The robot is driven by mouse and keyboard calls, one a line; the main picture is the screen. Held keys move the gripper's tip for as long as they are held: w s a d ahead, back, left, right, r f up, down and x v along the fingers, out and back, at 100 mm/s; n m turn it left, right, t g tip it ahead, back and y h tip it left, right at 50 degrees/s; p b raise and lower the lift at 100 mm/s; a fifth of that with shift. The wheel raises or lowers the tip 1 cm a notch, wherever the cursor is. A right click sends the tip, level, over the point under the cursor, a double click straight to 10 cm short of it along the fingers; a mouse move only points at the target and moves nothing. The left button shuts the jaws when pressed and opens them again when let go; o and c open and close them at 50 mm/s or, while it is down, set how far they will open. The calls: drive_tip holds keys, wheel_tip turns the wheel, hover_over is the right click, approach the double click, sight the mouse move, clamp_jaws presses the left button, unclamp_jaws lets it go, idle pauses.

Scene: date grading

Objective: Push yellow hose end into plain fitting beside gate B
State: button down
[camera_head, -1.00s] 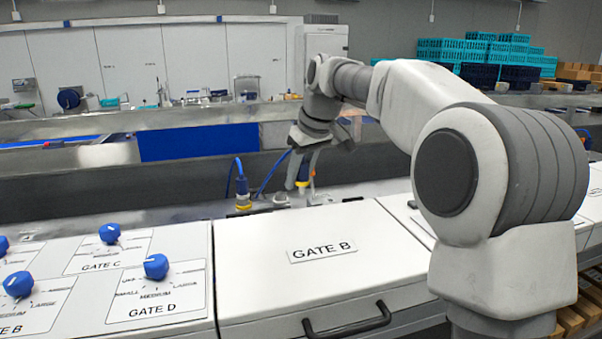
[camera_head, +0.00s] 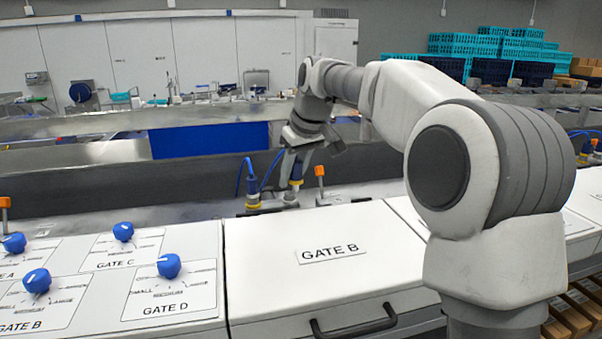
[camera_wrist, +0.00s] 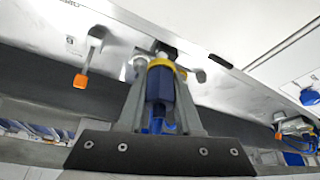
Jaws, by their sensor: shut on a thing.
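My gripper (camera_head: 295,182) is shut on a blue hose end with a yellow collar (camera_wrist: 166,66), behind the Gate B cover (camera_head: 318,225). In the wrist view the hose end (camera_wrist: 160,88) stands between my fingers (camera_wrist: 160,105), its yellow collar toward a dark metal fitting (camera_wrist: 166,48). In the head view a low metal fitting (camera_head: 290,199) sits right below the hose end. I cannot tell whether the two touch or the end is inside. The blue hose trails behind my gripper.
Another blue hose end with a yellow base (camera_head: 251,194) stands to the left on the rail. An orange-tipped lever (camera_head: 319,180) stands close on the right; it also shows in the wrist view (camera_wrist: 82,80). Knobs (camera_head: 168,265) lie front left.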

drive_tip(key=shift+s+a+p, duration=0.6)
drive_tip(key=shift+a+p, duration=0.2)
drive_tip(key=shift+a, duration=2.2)
drive_tip(key=shift+s+a+p, duration=0.6)
drive_tip(key=shift+a+p, duration=0.15)
drive_tip(key=shift+a, duration=2.2)
drive_tip(key=shift+s+a+p, duration=0.6)
drive_tip(key=shift+a+p, duration=0.2)
drive_tip(key=shift+a, duration=2.2)
drive_tip(key=w+a+f+p, duration=0.1)
drive_tip(key=w+a+p, duration=0.1)
drive_tip(key=w, duration=0.8)
drive_tip(key=shift+w+f+p, duration=0.15)
drive_tip(key=shift+f+p, duration=0.1)
drive_tip(key=shift+p, duration=0.65)
drive_tip(key=shift+f, duration=0.1)
drive_tip(key=shift+f+b, duration=1.95)
drive_tip(key=shift+f, duration=0.9)
drive_tip(key=shift+f, duration=0.2)
